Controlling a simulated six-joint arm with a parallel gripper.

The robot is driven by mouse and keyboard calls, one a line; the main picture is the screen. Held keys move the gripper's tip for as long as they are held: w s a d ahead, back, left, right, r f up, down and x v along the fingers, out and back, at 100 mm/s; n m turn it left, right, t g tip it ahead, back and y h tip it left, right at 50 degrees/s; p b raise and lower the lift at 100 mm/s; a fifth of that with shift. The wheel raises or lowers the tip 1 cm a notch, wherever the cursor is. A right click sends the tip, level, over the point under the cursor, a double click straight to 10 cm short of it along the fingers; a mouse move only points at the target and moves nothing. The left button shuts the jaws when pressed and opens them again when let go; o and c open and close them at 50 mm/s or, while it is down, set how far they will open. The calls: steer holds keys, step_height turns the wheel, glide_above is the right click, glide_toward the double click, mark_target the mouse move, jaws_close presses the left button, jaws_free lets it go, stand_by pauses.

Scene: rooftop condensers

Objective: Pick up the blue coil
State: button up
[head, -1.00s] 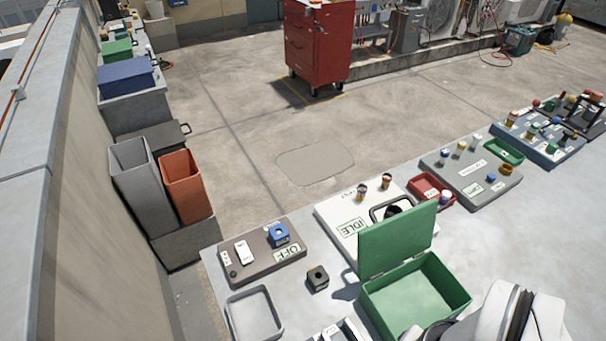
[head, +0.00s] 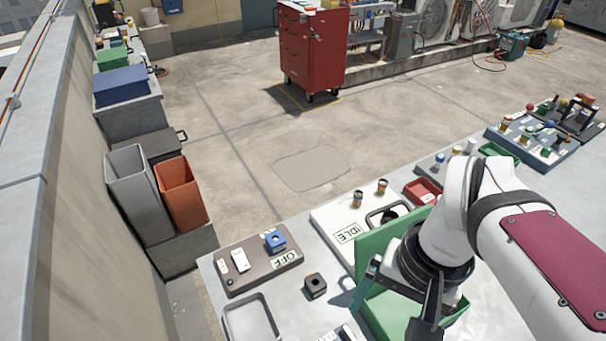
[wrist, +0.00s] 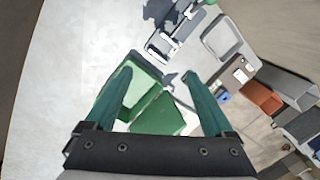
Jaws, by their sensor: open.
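The blue coil (head: 275,240), a small blue block with a round hole in its top, sits on the dark grey panel (head: 238,282) marked OFF. In the wrist view the blue coil (wrist: 223,97) shows small, to the right of the right finger. My gripper (wrist: 157,74) is open, its two teal fingers spread with nothing held between them. In the head view it hangs over the open green box, to the right of the coil and well apart from it.
A black block (head: 315,285) with a hole and a grey tray (head: 228,318) lie near the coil. The IDLE panel (head: 325,222) has bottle-like pieces and a black-framed loop.

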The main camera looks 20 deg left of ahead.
steer(key=w+a+r+n, duration=0.1)
steer(key=w+a+n, duration=0.3)
steer(key=w, duration=0.5)
steer(key=n+h, duration=0.1)
steer(key=n, duration=0.6)
glide_above(276, 240)
step_height(276, 240, down, 10)
step_height(276, 240, down, 14)
steer(key=shift+s+r, duration=0.1)
steer(key=shift+r, duration=0.1)
jaws_close()
